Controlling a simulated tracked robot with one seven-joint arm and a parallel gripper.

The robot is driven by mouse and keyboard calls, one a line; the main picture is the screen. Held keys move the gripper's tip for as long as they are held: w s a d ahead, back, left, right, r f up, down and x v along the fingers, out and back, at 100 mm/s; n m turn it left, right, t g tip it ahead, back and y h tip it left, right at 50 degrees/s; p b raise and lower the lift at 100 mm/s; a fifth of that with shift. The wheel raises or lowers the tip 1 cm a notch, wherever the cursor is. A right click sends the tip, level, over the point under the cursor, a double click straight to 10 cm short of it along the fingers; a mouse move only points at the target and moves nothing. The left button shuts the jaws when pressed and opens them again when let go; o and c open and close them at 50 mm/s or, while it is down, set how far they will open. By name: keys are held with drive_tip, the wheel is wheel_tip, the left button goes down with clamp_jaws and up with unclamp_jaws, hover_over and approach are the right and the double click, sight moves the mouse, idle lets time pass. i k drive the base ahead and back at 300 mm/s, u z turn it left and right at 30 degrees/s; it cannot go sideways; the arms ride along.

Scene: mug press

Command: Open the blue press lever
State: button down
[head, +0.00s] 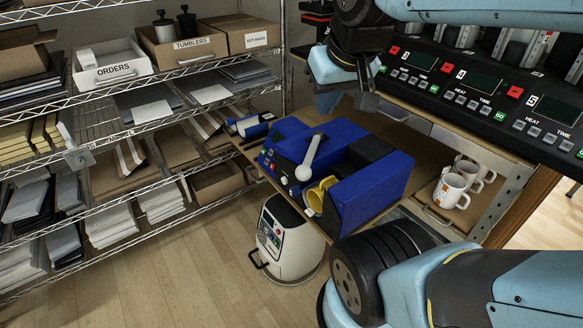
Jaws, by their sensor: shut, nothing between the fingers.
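The blue mug press (375,192) sits on the wooden bench at the centre of the head view. Its pale grey lever (314,152) stands up at a tilt on the left part of the press, with a round knob (305,173) at its lower end. A mug with a yellow inside and handle (315,198) is in the press, partly hidden by the blue body. My gripper (368,104) hangs above and behind the press, to the upper right of the lever and apart from it. It is shut and empty.
White mugs (450,190) stand on the bench to the right. A row of black control panels (480,90) lines the back right. A wire shelf (130,125) with boxes fills the left. A white round machine (285,240) stands on the floor below the press.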

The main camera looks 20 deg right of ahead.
sight(304, 172)
drive_tip(key=z, duration=0.85)
drive_tip(key=k, duration=1.65)
drive_tip(key=u, duration=0.7)
drive_tip(key=i, duration=1)
